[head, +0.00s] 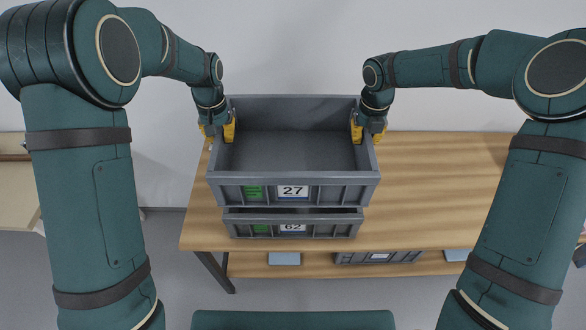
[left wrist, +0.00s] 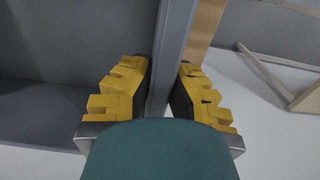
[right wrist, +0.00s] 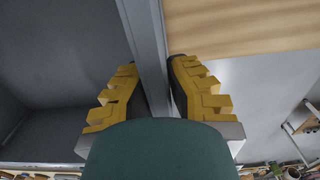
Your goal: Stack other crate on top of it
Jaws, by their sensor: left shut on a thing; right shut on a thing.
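A grey open crate marked 27 (head: 292,191) is held level between my two grippers in the head view, and it looks empty. A second grey crate marked 62 (head: 292,227) is below it near the table's front edge, mostly hidden by the upper crate. A dark gap shows between the two fronts; I cannot tell whether they touch anywhere. My left gripper (head: 218,131) is shut on the upper crate's left wall, which also shows in the left wrist view (left wrist: 174,50). My right gripper (head: 368,130) is shut on its right wall, which also shows in the right wrist view (right wrist: 148,50).
The wooden table (head: 450,185) is clear to the right of the crates. A lower shelf (head: 315,271) under it holds another grey crate (head: 378,257) and flat blue-grey items (head: 284,258). A wall stands close behind the table.

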